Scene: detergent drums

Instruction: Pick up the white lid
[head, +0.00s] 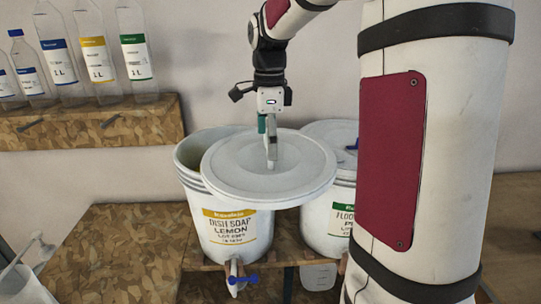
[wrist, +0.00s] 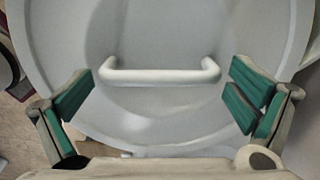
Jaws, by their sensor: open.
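The white lid (head: 240,172) is a round disc lying partly across the top of the dish soap lemon drum (head: 228,232), shifted to the right so part of the drum's opening shows at the left. In the wrist view the lid (wrist: 190,120) fills most of the picture, with its white bar handle (wrist: 160,76) running across. My gripper (head: 270,150) is above the lid at its handle, pointing down. In the wrist view its green-padded fingers (wrist: 160,100) are wide apart, one near each end of the handle, with nothing held between them.
A second drum (head: 328,222), with its own lid (head: 338,135), stands at the right, partly hidden by my arm. A blue-handled tap (head: 242,280) sticks out below the lemon drum. Several bottles (head: 97,60) stand on a wooden shelf (head: 90,128) at the left. The wooden counter left of the drums is clear.

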